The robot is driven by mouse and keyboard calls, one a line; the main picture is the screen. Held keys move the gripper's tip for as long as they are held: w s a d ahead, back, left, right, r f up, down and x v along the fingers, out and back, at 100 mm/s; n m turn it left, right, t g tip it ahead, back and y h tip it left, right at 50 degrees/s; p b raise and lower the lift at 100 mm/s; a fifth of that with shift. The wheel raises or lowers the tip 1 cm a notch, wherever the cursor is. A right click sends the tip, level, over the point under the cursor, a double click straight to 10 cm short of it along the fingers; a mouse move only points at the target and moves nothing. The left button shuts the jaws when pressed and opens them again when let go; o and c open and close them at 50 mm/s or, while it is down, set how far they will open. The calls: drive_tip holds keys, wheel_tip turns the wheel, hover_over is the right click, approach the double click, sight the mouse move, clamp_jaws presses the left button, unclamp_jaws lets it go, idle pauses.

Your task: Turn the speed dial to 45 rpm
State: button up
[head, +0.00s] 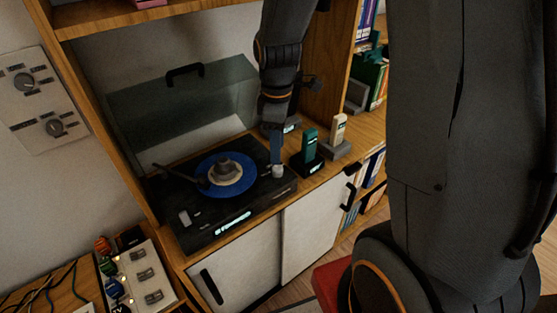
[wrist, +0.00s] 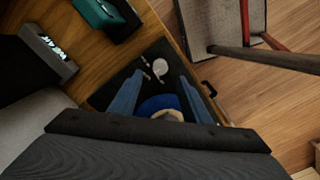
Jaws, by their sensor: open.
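The black turntable (head: 200,228) stands on the wooden shelf with its clear lid raised, a blue record (head: 238,185) on its platter. The speed dial is a small pale round knob (head: 278,171) at the right front corner of its deck. In the wrist view the dial (wrist: 161,67) has small pale marks beside it; I cannot read them or tell where it points. My gripper (head: 277,160) points down over the dial. In the wrist view the blue fingers of my gripper (wrist: 161,80) are apart, with the dial showing between and just beyond their tips.
A green handset (head: 310,142) and a cream handset (head: 339,127) stand in cradles right of the turntable. The raised lid (head: 180,110) is behind the deck. A panel with knobs (head: 40,100) is on the left wall. Cabinet doors (head: 240,270) lie below.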

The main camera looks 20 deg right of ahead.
sight(278, 168)
drive_tip(key=shift+f+p, duration=0.7)
drive_tip(key=shift+f, duration=2.8)
drive_tip(key=c, duration=1)
drive_tip(key=shift+c, duration=0.2)
